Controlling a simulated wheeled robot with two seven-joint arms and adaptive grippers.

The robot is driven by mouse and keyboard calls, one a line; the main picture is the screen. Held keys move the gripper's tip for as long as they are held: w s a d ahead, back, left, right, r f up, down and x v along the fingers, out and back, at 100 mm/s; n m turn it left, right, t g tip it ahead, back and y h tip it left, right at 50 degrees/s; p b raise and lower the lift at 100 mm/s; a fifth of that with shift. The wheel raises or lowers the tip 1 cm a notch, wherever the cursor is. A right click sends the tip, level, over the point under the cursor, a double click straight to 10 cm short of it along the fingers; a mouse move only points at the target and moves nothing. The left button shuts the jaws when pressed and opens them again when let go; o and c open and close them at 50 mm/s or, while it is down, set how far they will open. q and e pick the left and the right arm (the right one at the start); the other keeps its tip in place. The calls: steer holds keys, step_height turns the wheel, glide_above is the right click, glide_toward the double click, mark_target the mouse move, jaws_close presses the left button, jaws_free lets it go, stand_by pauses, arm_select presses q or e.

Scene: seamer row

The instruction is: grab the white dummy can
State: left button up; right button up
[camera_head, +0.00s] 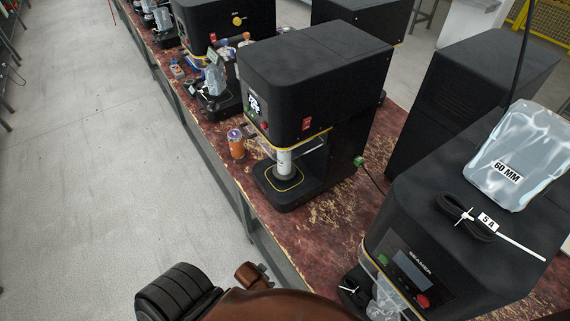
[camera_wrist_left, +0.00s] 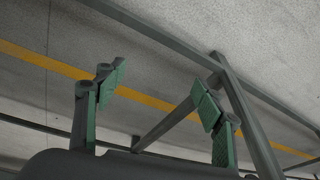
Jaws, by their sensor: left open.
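The white dummy can (camera_head: 284,163) stands upright in the bay of the middle black seamer (camera_head: 310,85), above a dark round plate with a yellow outline. Its top is close under the machine's head; I cannot tell whether they touch. My left gripper (camera_wrist_left: 160,98) is open and empty in the left wrist view, with its green-padded fingers wide apart, over the floor and a grey metal frame. No can shows in that view. I cannot make out the left gripper's fingers in the head view. My right gripper is not in view.
Another seamer (camera_head: 430,245) stands at the near right, with a 60 MM bag (camera_head: 520,160) on top. More machines line the back. The grey floor (camera_head: 90,150) at left is clear.

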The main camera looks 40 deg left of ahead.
arm_select(q)
steer(key=w+a+r+n+t+y+b, duration=0.1)
steer(key=w+a+r, duration=0.15)
steer(key=r, duration=0.65)
steer(key=w+a+r+t, duration=0.1)
steer(key=w+a+r, duration=0.15)
steer(key=r, duration=0.65)
steer(key=w+a+r+n+t+y, duration=0.1)
steer(key=w+a+r+t, duration=0.2)
steer(key=w+r, duration=0.3)
steer(key=w+a+r+n+t+y, duration=0.1)
steer(key=w+a+r+t, duration=0.3)
steer(key=w, duration=1)
steer(key=w+a+r+n+t+y, duration=0.1)
steer(key=w+a+r+t, duration=0.3)
steer(key=w+r, duration=0.5)
steer(key=shift+w+a+n+y, duration=0.3)
steer(key=shift+w+a+y, duration=0.2)
steer(key=shift+a+y, duration=0.35)
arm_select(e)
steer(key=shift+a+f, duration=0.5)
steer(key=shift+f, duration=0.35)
arm_select(q)
steer(key=shift+c, duration=0.7)
steer(key=shift+d, duration=0.1)
steer(key=c, duration=1.3)
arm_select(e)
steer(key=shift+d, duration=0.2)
